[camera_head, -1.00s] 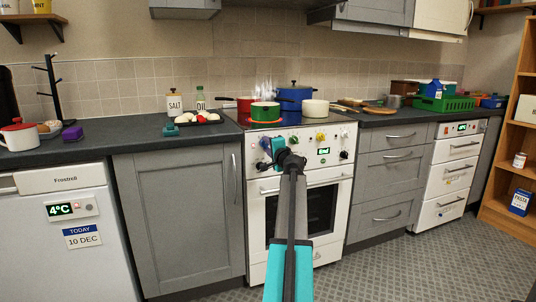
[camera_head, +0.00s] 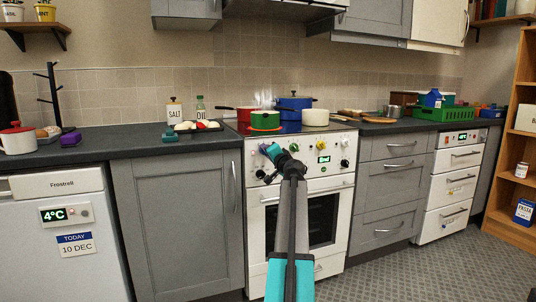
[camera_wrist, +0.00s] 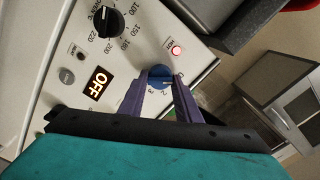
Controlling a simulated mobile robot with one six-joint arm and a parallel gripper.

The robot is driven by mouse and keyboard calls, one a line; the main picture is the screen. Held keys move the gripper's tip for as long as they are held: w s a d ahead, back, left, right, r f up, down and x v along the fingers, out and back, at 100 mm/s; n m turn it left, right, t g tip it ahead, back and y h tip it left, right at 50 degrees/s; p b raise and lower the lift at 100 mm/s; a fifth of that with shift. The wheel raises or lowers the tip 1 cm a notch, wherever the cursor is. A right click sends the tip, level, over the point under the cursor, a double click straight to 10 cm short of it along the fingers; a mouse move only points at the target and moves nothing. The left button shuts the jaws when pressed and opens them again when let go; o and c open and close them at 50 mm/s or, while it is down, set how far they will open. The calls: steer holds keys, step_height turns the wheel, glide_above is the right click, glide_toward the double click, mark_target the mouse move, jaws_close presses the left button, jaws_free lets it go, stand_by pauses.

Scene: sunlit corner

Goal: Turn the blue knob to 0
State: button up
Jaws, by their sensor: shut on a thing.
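The blue knob (camera_wrist: 160,76) is on the white stove's (camera_head: 262,205) front panel, in the upper middle of the wrist view. My gripper (camera_wrist: 160,84) has its two purple fingers on either side of the knob and is shut on it. The digits 2 and 3 show beside the knob, between the fingers. I cannot make out a 0 or the pointer clearly. In the head view my gripper (camera_head: 267,150) is at the left part of the panel and hides the knob.
A red lamp (camera_wrist: 176,50) glows beside the blue knob. A display (camera_wrist: 98,83) reads OFF, and a black temperature knob (camera_wrist: 108,23) is nearby. Above, a green pot (camera_head: 265,120), a blue pot (camera_head: 296,103) and a cream pot (camera_head: 315,117) stand on the hob.

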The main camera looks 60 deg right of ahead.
steer(key=shift+s+f, duration=0.1)
steer(key=shift+s, duration=0.05)
steer(key=o, duration=0.9)
steer(key=shift+d, duration=0.1)
steer(key=shift+o, duration=0.8)
steer(key=shift+a, duration=0.2)
steer(key=p+v, duration=0.3)
steer(key=v, duration=1)
steer(key=shift+s+p, duration=0.25)
steer(key=shift+p, duration=0.1)
steer(key=shift+a, duration=0.15)
